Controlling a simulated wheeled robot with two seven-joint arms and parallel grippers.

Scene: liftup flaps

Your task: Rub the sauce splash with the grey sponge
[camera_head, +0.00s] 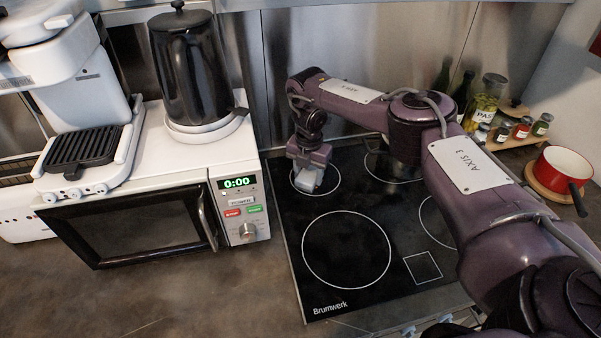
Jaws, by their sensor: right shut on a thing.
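My right gripper (309,172) reaches down over the back left burner ring of the black cooktop (290,268). It is shut on the grey sponge (306,182), a small light block showing just below the fingers. The sponge is at or very near the glass; I cannot tell for sure whether it touches. I see no sauce splash on the visible cooktop; the area under the sponge and behind my right arm is hidden. My left gripper is not in view.
A white microwave (150,185) with a dark kettle (190,65) on top stands left of the cooktop. A contact grill (85,150) is beside the kettle. A red pan (562,168) and several jars (522,128) stand at the right. The front left cooktop is clear.

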